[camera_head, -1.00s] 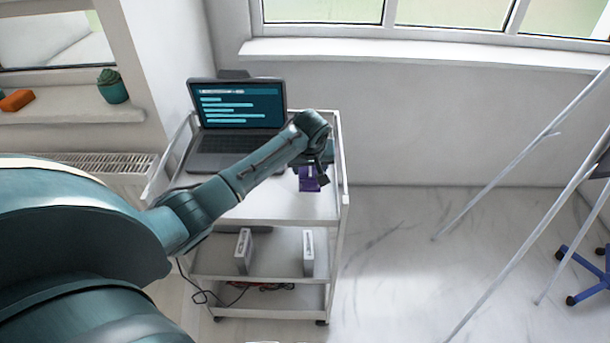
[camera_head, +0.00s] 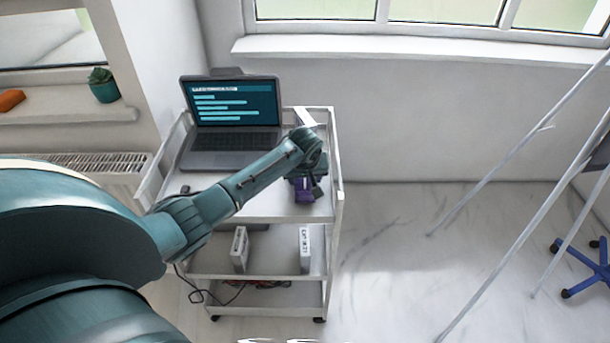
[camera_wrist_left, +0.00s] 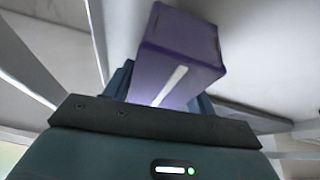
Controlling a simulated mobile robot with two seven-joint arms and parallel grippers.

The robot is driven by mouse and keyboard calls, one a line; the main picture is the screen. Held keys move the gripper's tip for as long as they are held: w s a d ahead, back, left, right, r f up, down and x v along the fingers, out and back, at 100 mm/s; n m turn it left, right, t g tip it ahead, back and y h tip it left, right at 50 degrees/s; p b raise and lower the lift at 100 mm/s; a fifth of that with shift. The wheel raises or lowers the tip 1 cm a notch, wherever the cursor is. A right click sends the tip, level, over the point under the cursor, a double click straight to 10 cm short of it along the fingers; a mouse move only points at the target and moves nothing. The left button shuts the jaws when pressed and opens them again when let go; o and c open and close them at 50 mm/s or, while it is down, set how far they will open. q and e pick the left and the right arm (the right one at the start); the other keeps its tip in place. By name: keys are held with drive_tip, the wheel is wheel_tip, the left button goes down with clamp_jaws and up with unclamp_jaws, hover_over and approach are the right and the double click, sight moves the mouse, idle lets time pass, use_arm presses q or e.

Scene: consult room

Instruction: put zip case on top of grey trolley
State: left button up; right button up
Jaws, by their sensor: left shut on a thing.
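The zip case is purple with a pale stripe; it shows small in the head view (camera_head: 304,190) and large in the left wrist view (camera_wrist_left: 190,50). My left gripper (camera_head: 308,180) is shut on it, over the right part of the grey trolley's top shelf. The fingers also show in the wrist view (camera_wrist_left: 160,93), one on each side of the case. The grey trolley (camera_head: 255,205) has a pale top with raised rails. I cannot tell whether the case touches the top. My right gripper is out of view.
An open laptop (camera_head: 232,115) stands on the trolley top at the back left. Two small white boxes (camera_head: 240,250) stand on the shelf below. The top's front right part is mostly clear. Thin slanted poles (camera_head: 490,175) and a blue wheeled base (camera_head: 580,272) are at the right.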

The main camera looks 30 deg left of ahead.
use_arm(q)
drive_tip(key=o, duration=1)
drive_tip(key=shift+o, duration=0.2)
drive_tip(key=p+v, duration=0.1)
drive_tip(key=v, duration=1.2)
drive_tip(key=shift+w+r+p, duration=0.15)
drive_tip(key=shift+w+p, duration=0.1)
drive_tip(key=shift+p, duration=0.05)
